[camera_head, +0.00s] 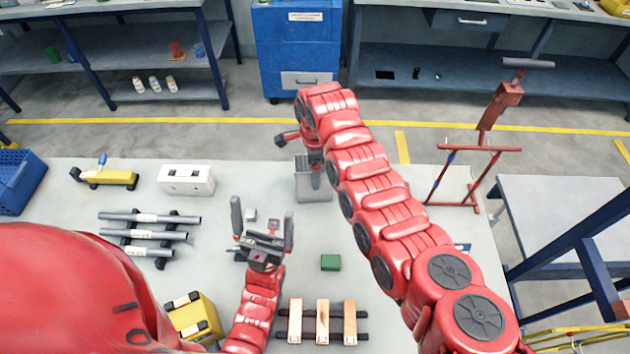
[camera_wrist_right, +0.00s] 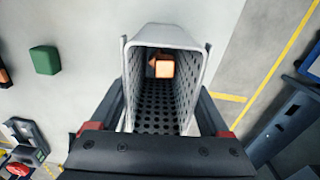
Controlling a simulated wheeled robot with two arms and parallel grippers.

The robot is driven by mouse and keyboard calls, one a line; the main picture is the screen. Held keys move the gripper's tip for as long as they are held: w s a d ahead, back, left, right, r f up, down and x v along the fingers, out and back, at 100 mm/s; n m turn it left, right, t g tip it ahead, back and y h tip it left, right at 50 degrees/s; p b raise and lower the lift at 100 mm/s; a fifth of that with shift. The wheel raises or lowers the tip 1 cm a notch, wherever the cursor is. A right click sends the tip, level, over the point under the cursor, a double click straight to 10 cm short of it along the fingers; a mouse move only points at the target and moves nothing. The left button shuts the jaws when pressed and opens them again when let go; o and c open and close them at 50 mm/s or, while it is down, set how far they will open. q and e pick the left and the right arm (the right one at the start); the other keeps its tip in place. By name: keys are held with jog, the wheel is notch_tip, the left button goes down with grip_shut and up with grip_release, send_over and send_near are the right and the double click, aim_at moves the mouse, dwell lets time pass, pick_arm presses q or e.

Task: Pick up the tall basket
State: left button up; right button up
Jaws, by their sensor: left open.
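The tall basket (camera_head: 313,183) is a grey, narrow, perforated bin standing on the grey table, partly hidden by my right arm. The right wrist view looks into its open mouth (camera_wrist_right: 165,36), with an orange block (camera_wrist_right: 164,67) inside. My right gripper (camera_wrist_right: 161,110) has one finger along each side of the basket; whether they press on its walls cannot be told. In the head view this gripper is mostly hidden behind its own arm. My left gripper (camera_head: 262,222) is open and empty, fingers pointing away from me, left of and nearer than the basket.
A green block (camera_head: 331,262) lies nearer than the basket. A white box (camera_head: 186,180), grey bars (camera_head: 150,234) and a yellow tool (camera_head: 108,178) lie to the left. Wooden bars (camera_head: 322,322) lie near the front. A red stand (camera_head: 480,150) is at the right.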

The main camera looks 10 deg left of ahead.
jog(key=c, duration=1.2)
jog(key=shift+r, duration=0.1)
